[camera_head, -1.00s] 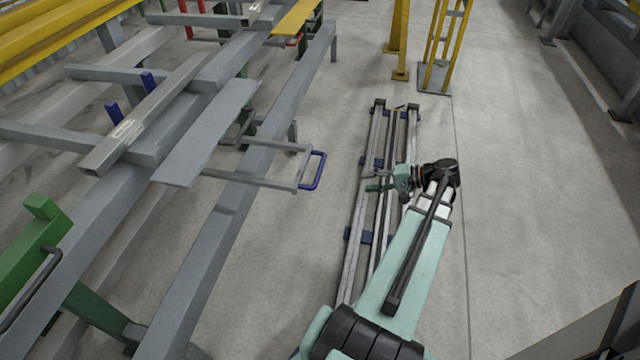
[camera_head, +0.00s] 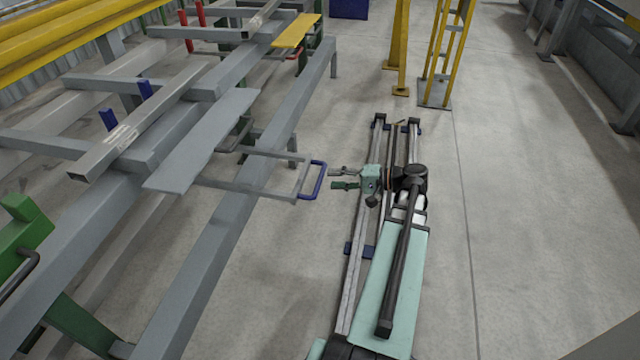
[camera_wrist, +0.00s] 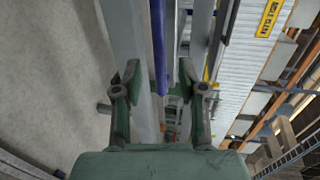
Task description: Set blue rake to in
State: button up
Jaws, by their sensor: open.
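The blue rake's handle (camera_head: 317,181) is a blue U-shaped bar at the end of a grey two-armed frame (camera_head: 240,188). The frame sticks out past the table's front beam, towards my arm. A grey flat plate (camera_head: 205,140) lies at the frame's inner end. My gripper (camera_head: 333,178) is open and points left, just right of the handle, with a very small gap or none. In the wrist view the blue handle (camera_wrist: 159,45) runs upright between the two green fingers of my gripper (camera_wrist: 160,74). No contact with either finger shows.
A grey square tube (camera_head: 140,120) lies across the table's supports, beside blue posts (camera_head: 108,118). A yellow plate (camera_head: 297,32) and red posts (camera_head: 200,14) are farther back. A green bracket (camera_head: 22,225) stands at left. Yellow posts (camera_head: 402,50) stand beyond my rail; the floor to the right is clear.

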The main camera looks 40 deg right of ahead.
aim_at(320, 177)
jog(key=shift+b+x, duration=0.8)
jog(key=shift+x, duration=1.9)
grip_shut()
